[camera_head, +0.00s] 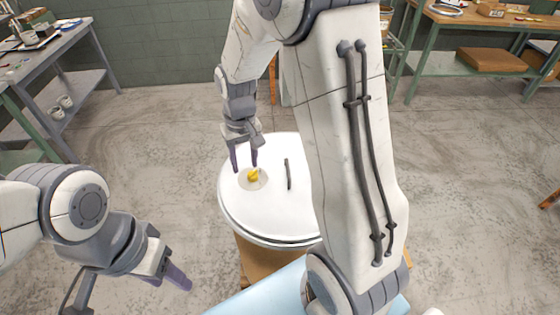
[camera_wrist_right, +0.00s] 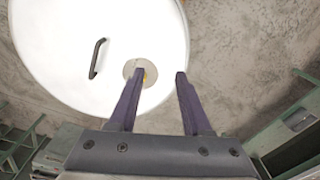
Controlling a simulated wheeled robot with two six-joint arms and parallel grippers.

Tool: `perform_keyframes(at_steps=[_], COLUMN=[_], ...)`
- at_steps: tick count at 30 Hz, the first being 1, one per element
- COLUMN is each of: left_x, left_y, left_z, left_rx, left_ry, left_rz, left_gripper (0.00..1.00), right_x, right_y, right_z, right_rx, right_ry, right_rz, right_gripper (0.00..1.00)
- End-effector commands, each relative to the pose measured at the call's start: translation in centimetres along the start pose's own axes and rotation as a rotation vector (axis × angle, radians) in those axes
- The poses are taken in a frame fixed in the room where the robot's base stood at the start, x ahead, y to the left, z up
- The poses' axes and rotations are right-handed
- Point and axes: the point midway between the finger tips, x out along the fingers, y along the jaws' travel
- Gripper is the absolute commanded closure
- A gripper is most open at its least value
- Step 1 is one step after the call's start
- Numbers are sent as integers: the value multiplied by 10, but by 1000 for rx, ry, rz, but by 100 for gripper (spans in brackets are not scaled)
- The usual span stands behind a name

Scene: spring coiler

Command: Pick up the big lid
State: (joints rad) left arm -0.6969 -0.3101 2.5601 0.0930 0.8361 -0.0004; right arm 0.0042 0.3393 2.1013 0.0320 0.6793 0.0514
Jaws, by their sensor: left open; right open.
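The big lid (camera_head: 275,212) is a large white disc lying flat in the middle, with a dark bar handle (camera_head: 288,174). A small pale round patch (camera_head: 243,182) near its left edge has a yellow thing (camera_head: 253,175) on or in it. My right arm hides the lid's right part. My right gripper (camera_head: 245,168) is open above the patch, left of the handle, its fingers pointing down. The right wrist view shows the lid (camera_wrist_right: 60,45), the handle (camera_wrist_right: 97,58) and the empty right gripper (camera_wrist_right: 159,73). My left gripper (camera_head: 172,283) is open at the lower left, away from the lid.
Something brown (camera_head: 262,262) stands under the lid, with a light blue surface (camera_head: 255,297) in front. A grey bench (camera_head: 55,45) stands at the back left and a green-framed table (camera_head: 455,62) at the back right. Bare concrete floor lies around.

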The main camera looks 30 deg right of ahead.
Motion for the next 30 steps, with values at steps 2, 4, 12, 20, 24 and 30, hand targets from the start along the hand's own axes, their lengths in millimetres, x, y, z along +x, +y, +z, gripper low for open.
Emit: perform_keyframes(at_steps=[2, 4, 12, 20, 24, 30], left_x=[-16, -21, -30, -37, -39, -52], left_y=[1, 2, 2, 3, 3, 4], left_z=[-1, -1, -2, -2, -2, -3], left_rx=[0, 0, 0, 0, 0, -1], left_ry=[0, 0, 0, 0, 0, 0], left_rz=[0, 0, 0, 0, 0, 0], left_gripper=[50, 50, 50, 50, 50, 50], right_x=[12, 26, 62, 100, 110, 130], right_y=[51, 87, 153, 153, 153, 150], right_z=[-25, -38, -50, -49, -50, -49], right_rx=[136, 223, 370, 370, 370, 369], right_ry=[-12, -14, -18, -19, -17, -21], right_rz=[10, 15, 25, 25, 25, 25], right_gripper=[51, 51, 51, 51, 51, 51])
